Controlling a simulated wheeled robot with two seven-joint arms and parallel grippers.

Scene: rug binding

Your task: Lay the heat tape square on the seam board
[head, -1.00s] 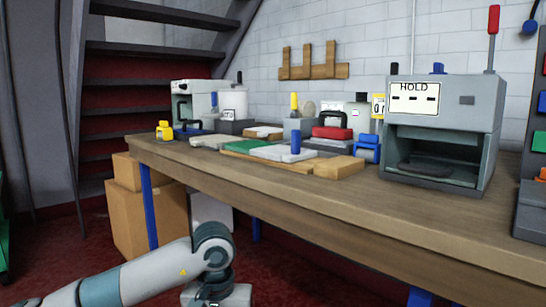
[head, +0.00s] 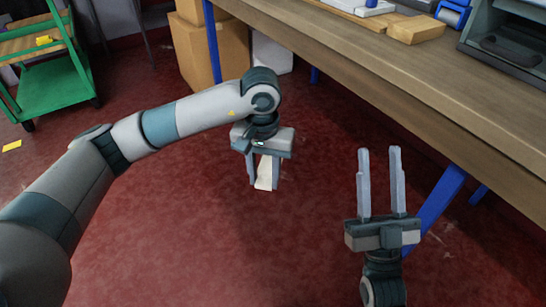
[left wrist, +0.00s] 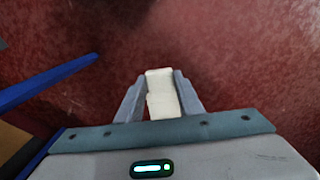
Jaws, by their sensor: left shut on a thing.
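My left gripper (head: 263,187) points down over the red floor, in front of the workbench and below its top. It is shut on a cream-white strip, which looks like the heat tape (head: 265,168). In the left wrist view the tape (left wrist: 162,98) sits between the two fingers and looks bent or stepped across its middle. My right gripper (head: 379,152) is open and empty, fingers pointing up, near the bench's front edge. A light wooden board (head: 335,8) is cut off at the top of the head view; I cannot tell whether it is the seam board.
The wooden workbench (head: 420,85) runs across the upper right, with blue legs (head: 440,200) below. A wooden block (head: 415,29), a blue item (head: 453,14) and a grey machine (head: 505,45) stand on it. Cardboard boxes (head: 213,55) and a green cart (head: 55,85) stand behind.

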